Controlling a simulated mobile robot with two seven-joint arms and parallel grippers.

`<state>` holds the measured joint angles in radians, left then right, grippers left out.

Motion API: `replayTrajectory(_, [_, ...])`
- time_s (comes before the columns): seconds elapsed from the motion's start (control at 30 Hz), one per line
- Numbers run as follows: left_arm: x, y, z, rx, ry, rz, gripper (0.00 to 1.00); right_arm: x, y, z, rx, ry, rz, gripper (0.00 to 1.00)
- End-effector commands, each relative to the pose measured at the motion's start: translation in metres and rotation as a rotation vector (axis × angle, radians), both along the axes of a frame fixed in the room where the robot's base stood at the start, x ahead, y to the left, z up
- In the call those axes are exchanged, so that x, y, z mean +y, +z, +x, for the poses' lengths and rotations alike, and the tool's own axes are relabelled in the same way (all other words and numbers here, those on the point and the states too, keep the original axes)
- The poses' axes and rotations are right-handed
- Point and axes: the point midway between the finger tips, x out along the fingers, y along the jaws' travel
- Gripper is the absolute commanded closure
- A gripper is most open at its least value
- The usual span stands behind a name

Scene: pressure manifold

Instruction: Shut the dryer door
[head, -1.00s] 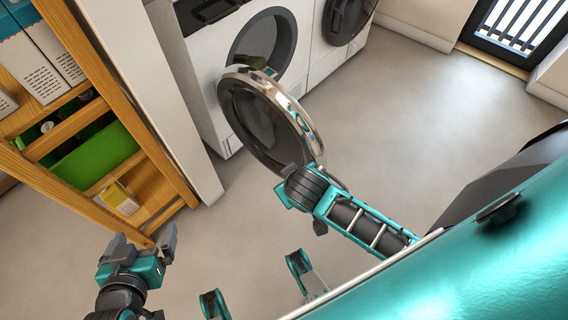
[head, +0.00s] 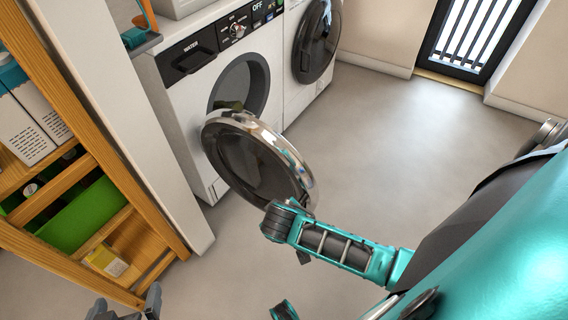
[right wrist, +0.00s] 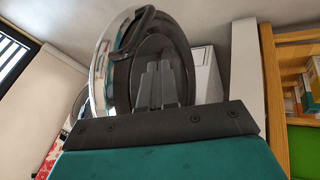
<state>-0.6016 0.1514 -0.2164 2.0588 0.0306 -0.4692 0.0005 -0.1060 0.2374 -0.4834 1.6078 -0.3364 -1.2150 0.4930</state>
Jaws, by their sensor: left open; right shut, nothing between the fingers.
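The round door (head: 250,165), with a chrome rim and dark glass, stands wide open in front of the left white machine (head: 185,110). Its dark opening (head: 240,88) is uncovered. My right arm reaches the door's lower right edge in the head view, where its fingers are hidden. In the right wrist view the right gripper (right wrist: 158,84) is shut and empty, in front of the door's dark inner side (right wrist: 125,70); contact cannot be told. My left gripper (head: 127,302) is open at the bottom left edge, away from the door.
A second white machine with a dark round door (head: 316,45) stands to the right. A wooden shelf (head: 100,160) with a green bin (head: 85,215) and a white panel (head: 125,110) stand at left. The grey floor (head: 390,140) right of the door is clear.

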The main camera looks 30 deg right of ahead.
Motion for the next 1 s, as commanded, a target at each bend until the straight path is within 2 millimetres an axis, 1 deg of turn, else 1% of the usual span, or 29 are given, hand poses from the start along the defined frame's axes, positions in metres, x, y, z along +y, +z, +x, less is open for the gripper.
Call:
replayTrajectory(0.03, [-0.002,-0.004,0.003,-0.005,-0.002,-0.003,0.00,-0.004,-0.015,0.005,0.001,0.000,-0.002,1.00])
replayTrajectory(0.1, [-0.002,-0.006,0.006,-0.016,-0.003,-0.005,0.00,-0.008,-0.026,0.010,0.000,0.000,-0.002,1.00])
replayTrajectory(0.2, [-0.002,-0.006,0.008,-0.020,-0.002,-0.006,0.00,-0.023,-0.031,0.013,-0.001,0.000,-0.003,1.00])
replayTrajectory(0.3, [-0.002,-0.009,0.008,-0.021,-0.001,-0.005,0.00,-0.034,-0.036,0.015,0.000,0.001,-0.001,1.00])
replayTrajectory(0.47, [-0.001,-0.012,0.008,-0.018,0.001,-0.005,0.00,-0.042,-0.039,0.016,0.000,0.001,0.001,1.00])
replayTrajectory(0.87, [0.000,-0.015,0.004,-0.009,0.002,-0.004,0.00,-0.043,-0.039,0.017,0.000,0.001,0.001,1.00])
replayTrajectory(1.0, [0.000,-0.014,0.004,-0.008,0.002,-0.003,0.00,-0.047,-0.039,0.016,0.001,0.007,-0.001,1.00])
